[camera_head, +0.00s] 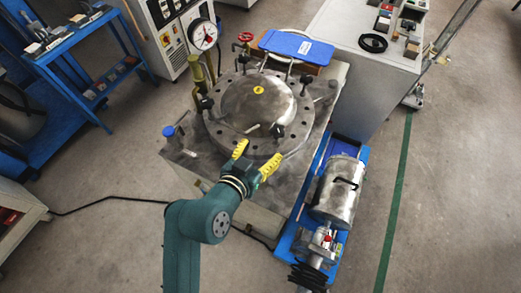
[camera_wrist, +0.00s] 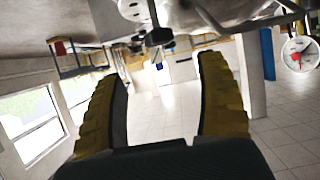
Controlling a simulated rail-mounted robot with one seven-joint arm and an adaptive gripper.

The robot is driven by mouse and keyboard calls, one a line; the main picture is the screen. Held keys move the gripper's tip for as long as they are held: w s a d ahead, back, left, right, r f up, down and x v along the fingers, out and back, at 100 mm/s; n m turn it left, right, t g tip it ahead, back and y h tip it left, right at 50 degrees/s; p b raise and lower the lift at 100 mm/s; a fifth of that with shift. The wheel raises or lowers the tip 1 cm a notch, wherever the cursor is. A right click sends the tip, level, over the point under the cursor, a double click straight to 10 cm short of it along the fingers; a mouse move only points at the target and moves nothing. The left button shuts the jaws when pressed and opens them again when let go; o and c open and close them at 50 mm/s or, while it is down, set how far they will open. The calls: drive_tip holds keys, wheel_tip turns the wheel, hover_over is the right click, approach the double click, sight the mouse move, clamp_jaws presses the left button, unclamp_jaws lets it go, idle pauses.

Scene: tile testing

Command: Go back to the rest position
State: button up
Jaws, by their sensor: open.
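My gripper (camera_head: 256,158) has yellow fingers spread apart with nothing between them. In the head view it is over the near edge of a round metal pressure vessel (camera_head: 256,98) with a bolted flange and a domed lid. I cannot tell whether the fingers touch the flange. In the wrist view my gripper (camera_wrist: 163,100) is open, and the room's floor and windows show between and beside the fingers. Part of the metal rig (camera_wrist: 150,10) shows at the top of that view.
A pressure gauge (camera_head: 204,35) and a red valve wheel (camera_head: 245,37) stand behind the vessel. A blue folder (camera_head: 297,47) lies at the back. A motor-like cylinder (camera_head: 337,190) sits on a blue base at right. A blue shelf cart (camera_head: 68,38) stands at left. The floor at front left is mostly clear.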

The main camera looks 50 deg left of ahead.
idle(0.4)
drive_tip(key=w+d+r+m+t+h, duration=0.2)
drive_tip(key=w+d+r+m, duration=0.1)
drive_tip(key=w+d+r, duration=0.4)
drive_tip(key=w+d+r+m+t+h, duration=0.2)
drive_tip(key=w+d+r+m, duration=0.15)
drive_tip(key=d, duration=0.45)
drive_tip(key=s+d+r+m+t+h+p, duration=0.1)
drive_tip(key=s+d+r+t+h, duration=0.1)
drive_tip(key=d+r, duration=0.75)
drive_tip(key=s+d+r+m+t+h, duration=0.1)
drive_tip(key=s+d+r+t+h, duration=0.15)
drive_tip(key=d+r, duration=0.75)
wheel_tip(320, 180, up, 43)
drive_tip(key=s+a+n+t+y+p, duration=0.1)
drive_tip(key=s+a+n+y+p, duration=0.1)
drive_tip(key=p, duration=3.6)
drive_tip(key=shift+s+a+n+p, duration=0.25)
drive_tip(key=shift+n+p, duration=0.1)
drive_tip(key=shift+n, duration=0.2)
drive_tip(key=shift+f+t+y, duration=0.1)
drive_tip(key=shift+t+y, duration=0.15)
